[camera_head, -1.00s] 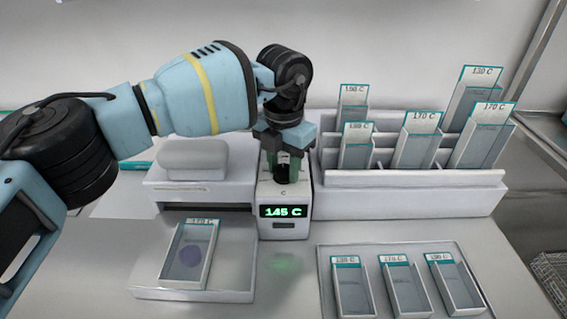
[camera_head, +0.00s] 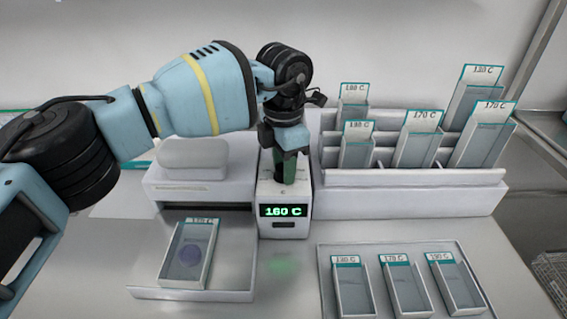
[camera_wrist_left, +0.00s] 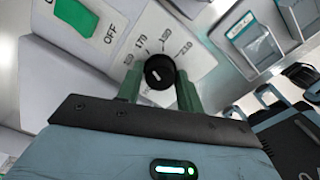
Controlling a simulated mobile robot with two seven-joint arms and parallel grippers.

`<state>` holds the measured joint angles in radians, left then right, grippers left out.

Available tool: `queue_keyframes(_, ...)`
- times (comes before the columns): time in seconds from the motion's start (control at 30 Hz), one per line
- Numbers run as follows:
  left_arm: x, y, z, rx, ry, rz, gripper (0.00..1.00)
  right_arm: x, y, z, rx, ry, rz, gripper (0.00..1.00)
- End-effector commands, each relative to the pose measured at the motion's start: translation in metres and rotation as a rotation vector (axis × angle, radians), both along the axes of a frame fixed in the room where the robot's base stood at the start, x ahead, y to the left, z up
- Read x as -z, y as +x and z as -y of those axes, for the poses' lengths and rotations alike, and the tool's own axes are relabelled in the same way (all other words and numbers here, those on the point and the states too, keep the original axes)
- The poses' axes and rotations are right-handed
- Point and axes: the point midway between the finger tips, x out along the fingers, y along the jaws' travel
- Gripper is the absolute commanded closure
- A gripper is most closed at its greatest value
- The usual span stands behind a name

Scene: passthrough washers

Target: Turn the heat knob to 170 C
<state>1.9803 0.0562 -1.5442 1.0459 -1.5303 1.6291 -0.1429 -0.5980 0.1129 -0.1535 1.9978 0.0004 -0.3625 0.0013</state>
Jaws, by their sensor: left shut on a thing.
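The heat knob (camera_wrist_left: 160,71) is a black dial with a white mark, on the white panel with printed temperatures in the left wrist view. My left gripper (camera_wrist_left: 160,88) has its green fingers on both sides of the knob and is shut on it. In the head view my left gripper (camera_head: 285,178) points down onto the top of the control box (camera_head: 300,200) and hides the knob. The box's display (camera_head: 284,211) reads 160 C in green. My right gripper is not in view.
A white machine with an open tray (camera_head: 150,292) holding a 170 C cassette (camera_head: 189,251) is left of the box. A rack (camera_head: 420,180) with several labelled cassettes stands right. A tray (camera_head: 325,290) with three cassettes lies front right.

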Motion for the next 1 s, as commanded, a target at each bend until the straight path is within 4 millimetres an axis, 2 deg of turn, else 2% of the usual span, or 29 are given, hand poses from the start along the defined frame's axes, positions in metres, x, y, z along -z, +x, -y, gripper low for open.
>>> queue_keyframes(0.3,0.000,0.000,0.000,0.000,-0.001,0.000,0.86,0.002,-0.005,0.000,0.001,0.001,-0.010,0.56)
queue_keyframes(0.33,0.000,0.000,0.000,0.000,-0.001,0.000,0.61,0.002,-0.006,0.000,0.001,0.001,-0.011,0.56)
queue_keyframes(0.5,0.000,0.000,0.000,0.000,-0.001,0.000,0.42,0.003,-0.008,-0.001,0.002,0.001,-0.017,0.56)
queue_keyframes(0.8,-0.002,0.000,0.000,0.000,-0.001,0.000,0.42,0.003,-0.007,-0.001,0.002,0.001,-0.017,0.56)
queue_keyframes(1.0,-0.026,0.000,0.001,0.000,-0.001,0.003,0.42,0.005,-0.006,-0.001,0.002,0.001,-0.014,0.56)
